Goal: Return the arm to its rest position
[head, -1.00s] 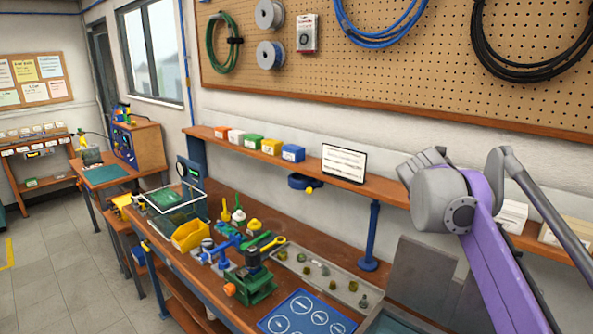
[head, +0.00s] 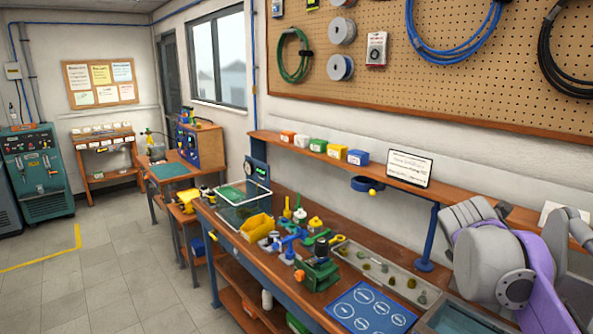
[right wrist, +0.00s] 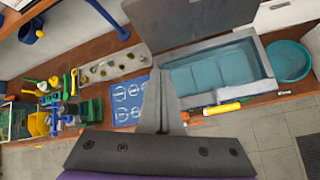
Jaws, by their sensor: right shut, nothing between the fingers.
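My right arm (head: 500,260), grey and purple, shows at the right edge of the head view, in front of the bench and shelf. Its gripper is outside that view. In the right wrist view my right gripper (right wrist: 160,85) is shut and empty, its fingers together. It is over the bench, between the blue mat with white circles (right wrist: 130,98) and the blue-lined basin (right wrist: 215,72). I cannot tell its height above the bench. My left gripper is not in view.
The bench (head: 285,295) holds a yellow bin (head: 256,228), a green fixture (head: 318,272), a parts tray (head: 385,270) and the blue mat (head: 368,308). A shelf (head: 340,165) with small boxes runs above. A teal bowl (right wrist: 289,60) stands beside the basin. Floor (head: 120,270) at left is clear.

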